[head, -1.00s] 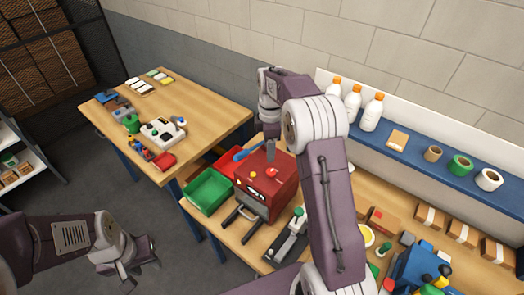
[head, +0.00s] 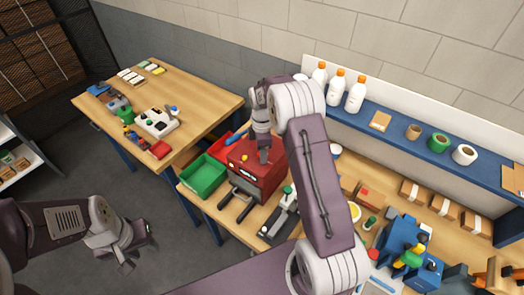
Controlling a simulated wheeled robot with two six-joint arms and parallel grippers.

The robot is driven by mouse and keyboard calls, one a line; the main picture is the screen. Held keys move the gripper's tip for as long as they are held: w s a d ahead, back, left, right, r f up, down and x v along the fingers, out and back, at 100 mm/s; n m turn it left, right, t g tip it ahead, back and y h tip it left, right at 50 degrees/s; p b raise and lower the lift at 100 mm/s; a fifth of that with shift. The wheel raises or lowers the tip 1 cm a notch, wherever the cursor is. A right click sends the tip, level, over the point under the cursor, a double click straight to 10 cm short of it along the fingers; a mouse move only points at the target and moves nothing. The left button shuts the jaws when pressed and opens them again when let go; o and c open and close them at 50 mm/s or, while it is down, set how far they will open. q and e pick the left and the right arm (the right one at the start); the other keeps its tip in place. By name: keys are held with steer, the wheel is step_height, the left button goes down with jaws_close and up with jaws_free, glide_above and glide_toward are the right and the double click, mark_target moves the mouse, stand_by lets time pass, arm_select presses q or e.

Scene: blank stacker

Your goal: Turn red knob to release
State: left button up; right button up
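The red machine (head: 262,186) stands on the wooden workbench, with a small yellow button (head: 245,157) on its top. The red knob, seen on the machine's top a second ago, is now hidden behind my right gripper. My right gripper (head: 264,156) points down at the machine's top where the knob was seen. Whether it touches the knob, and whether its fingers are apart, I cannot tell. My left gripper (head: 141,253) is open and empty over the floor at lower left, away from the machine.
A green bin (head: 203,178) sits left of the machine, with a blue-handled tool (head: 237,135) behind. A grey lever device (head: 281,217) stands close at right. White bottles (head: 337,88) line the blue shelf. A second table (head: 195,92) with small parts stands at back left.

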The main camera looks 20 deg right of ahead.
steer(key=c, duration=0.5)
steer(key=shift+w+f, duration=0.2)
steer(key=shift+w, duration=0.1)
jaws_close()
arm_select(q)
steer(key=shift+w, duration=0.3)
arm_select(e)
steer(key=shift+s, duration=0.1)
